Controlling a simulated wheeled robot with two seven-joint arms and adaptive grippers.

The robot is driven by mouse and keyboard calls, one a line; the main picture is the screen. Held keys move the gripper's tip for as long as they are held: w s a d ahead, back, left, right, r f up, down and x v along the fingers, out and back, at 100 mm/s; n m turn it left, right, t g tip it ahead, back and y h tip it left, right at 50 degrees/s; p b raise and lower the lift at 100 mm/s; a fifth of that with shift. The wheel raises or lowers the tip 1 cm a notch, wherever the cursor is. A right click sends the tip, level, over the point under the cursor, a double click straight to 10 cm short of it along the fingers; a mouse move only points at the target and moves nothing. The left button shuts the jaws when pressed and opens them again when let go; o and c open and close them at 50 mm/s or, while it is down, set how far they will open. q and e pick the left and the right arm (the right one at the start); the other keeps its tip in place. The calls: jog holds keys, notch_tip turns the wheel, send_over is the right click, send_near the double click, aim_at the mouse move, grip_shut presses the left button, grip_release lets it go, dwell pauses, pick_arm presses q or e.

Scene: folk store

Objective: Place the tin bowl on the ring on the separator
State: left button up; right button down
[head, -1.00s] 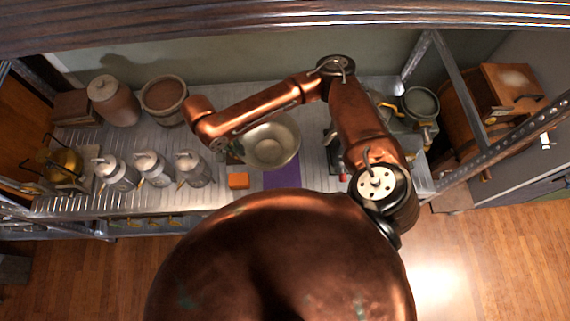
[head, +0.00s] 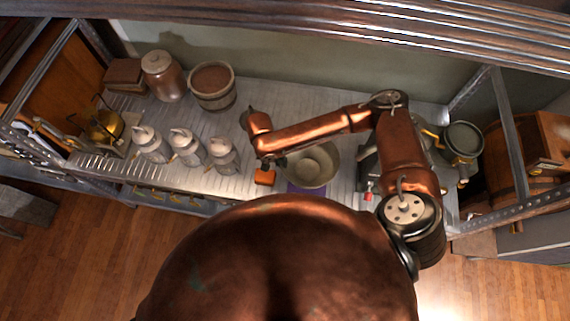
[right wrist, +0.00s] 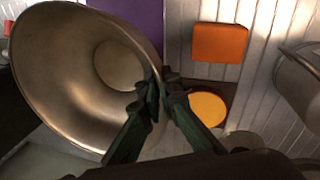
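The tin bowl (head: 312,163) is over or near a purple mat (head: 305,188) on the metal shelf; I cannot tell how high it is. Its wide rim and hollow inside fill the left of the right wrist view (right wrist: 60,75). My right gripper (head: 270,158) is at the bowl's left rim. In the right wrist view its two green fingers (right wrist: 162,88) are close together with the rim between them. A machine with a grey-green round vessel (head: 463,138) at the shelf's right end may be the separator; I cannot make out its ring. My left gripper is not in view.
An orange block (head: 264,177) lies beside the bowl. Several grey cans, a lidded jar (head: 163,75), a wooden pot (head: 212,87) and a brass lantern (head: 103,126) stand to the left. A shelf post (head: 510,125) and an upper beam frame the space.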

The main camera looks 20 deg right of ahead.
jog(key=shift+w+d+f, duration=0.35)
jog(key=shift+d+f, duration=0.1)
jog(key=shift+f, duration=0.1)
jog(key=shift+w+d+f, duration=0.3)
jog(key=shift+d+f, duration=0.1)
jog(key=shift+f, duration=0.15)
jog(key=shift+w+f+b, duration=0.1)
jog(key=shift+f+b, duration=0.2)
jog(key=shift+f, duration=1.35)
jog(key=c, duration=2.2)
grip_release()
jog(key=shift+f, duration=0.15)
jog(key=shift+o, duration=0.2)
